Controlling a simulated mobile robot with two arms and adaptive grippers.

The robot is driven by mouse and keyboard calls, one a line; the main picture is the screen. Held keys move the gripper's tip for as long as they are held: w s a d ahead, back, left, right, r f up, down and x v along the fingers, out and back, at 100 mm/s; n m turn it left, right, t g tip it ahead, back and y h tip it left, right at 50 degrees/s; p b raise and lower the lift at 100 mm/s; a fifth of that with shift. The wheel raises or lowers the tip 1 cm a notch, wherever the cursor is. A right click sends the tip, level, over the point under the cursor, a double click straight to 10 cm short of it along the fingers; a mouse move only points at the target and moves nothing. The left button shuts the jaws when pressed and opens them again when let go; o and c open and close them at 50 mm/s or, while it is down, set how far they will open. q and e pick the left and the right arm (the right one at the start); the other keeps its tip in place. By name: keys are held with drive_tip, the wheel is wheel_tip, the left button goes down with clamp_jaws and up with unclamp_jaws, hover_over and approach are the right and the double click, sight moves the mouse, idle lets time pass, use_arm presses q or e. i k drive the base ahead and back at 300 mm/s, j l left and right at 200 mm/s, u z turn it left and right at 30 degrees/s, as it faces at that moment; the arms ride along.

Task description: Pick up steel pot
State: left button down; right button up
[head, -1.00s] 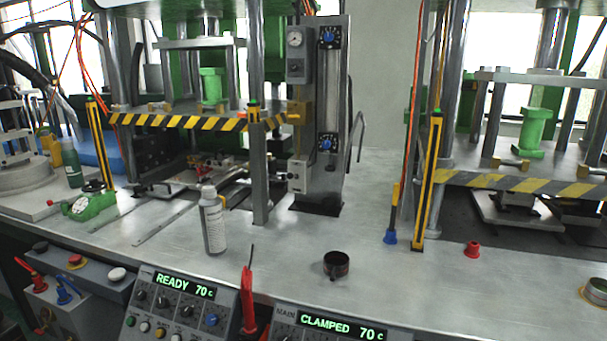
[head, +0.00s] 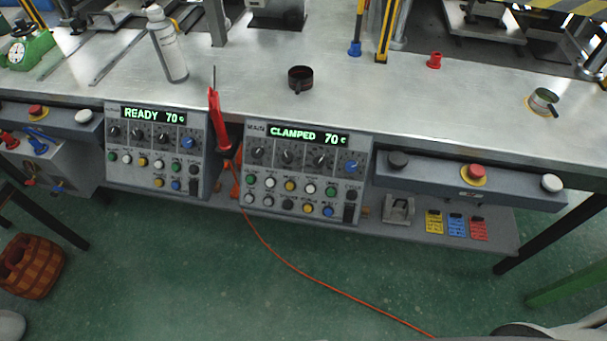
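A dark cup (head: 300,78) with a small handle stands farther left near the bench's front edge. Neither of my grippers shows in the head view. Nothing is seen touching the pot.
A spray bottle (head: 168,47) and a red-handled tool (head: 217,115) are left of the cup. A red cap (head: 434,61) is left of the pot. Control panels (head: 303,165) line the bench front.

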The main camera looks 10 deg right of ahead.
sight(546, 107)
drive_tip(key=z, duration=0.4)
drive_tip(key=l+z, duration=0.15)
drive_tip(key=z, duration=0.65)
drive_tip(key=l+z, duration=0.1)
drive_tip(key=z, duration=0.3)
